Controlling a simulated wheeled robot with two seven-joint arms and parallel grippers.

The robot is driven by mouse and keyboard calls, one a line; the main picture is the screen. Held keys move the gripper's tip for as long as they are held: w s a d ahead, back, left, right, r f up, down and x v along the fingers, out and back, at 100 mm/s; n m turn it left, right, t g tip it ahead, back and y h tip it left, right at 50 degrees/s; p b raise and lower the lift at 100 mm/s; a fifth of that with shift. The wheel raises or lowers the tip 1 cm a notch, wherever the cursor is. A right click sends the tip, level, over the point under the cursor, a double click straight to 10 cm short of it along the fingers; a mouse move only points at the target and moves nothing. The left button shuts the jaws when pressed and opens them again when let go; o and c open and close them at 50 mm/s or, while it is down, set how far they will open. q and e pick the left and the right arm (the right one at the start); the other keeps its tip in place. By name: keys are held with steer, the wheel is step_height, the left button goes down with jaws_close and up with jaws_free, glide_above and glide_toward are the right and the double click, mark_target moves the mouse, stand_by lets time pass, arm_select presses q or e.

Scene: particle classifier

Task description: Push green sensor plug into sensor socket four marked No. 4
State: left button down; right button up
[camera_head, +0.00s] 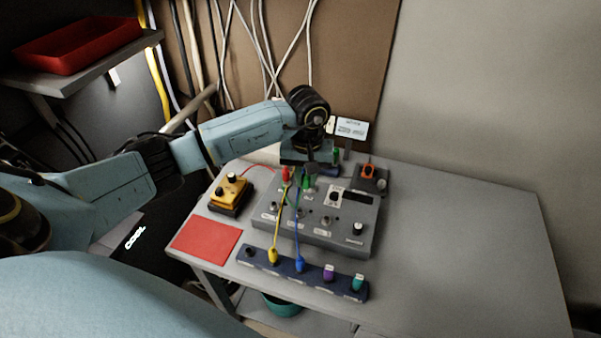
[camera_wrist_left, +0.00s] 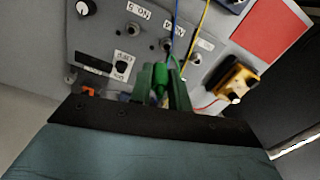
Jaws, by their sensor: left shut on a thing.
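The green sensor plug (camera_wrist_left: 160,80) is held between the fingers of my left gripper (camera_wrist_left: 162,92); a green cable loops beside it. In the head view the left gripper (camera_head: 308,172) is over the back left part of the grey classifier box (camera_head: 345,238). The green plug (camera_head: 307,182) shows just below it, close to the panel. I cannot tell whether its tip touches a socket. My right gripper is not in view.
Yellow (camera_head: 273,257) and blue (camera_head: 299,264) plugs with cables stand at the blue rack (camera_head: 318,285) in front. The table's right side (camera_head: 460,250) is clear.

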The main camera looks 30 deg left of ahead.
arm_select(q)
steer(key=shift+s+a+f+n, duration=0.25)
steer(key=shift+a+f+n, duration=0.15)
steer(key=shift+a+f, duration=0.35)
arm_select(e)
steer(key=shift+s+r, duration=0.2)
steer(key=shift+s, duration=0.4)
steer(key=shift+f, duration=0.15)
arm_select(q)
step_height(320, 180, down, 6)
steer(key=b, duration=0.5)
steer(key=shift+r+b, duration=0.1)
steer(key=shift+b, duration=0.25)
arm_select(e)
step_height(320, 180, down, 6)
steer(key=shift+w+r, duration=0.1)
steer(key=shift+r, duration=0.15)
arm_select(q)
steer(key=shift+b, duration=0.7)
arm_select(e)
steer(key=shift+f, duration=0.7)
arm_select(q)
steer(key=shift+s+f+b, duration=0.1)
steer(key=shift+f+b, duration=1.45)
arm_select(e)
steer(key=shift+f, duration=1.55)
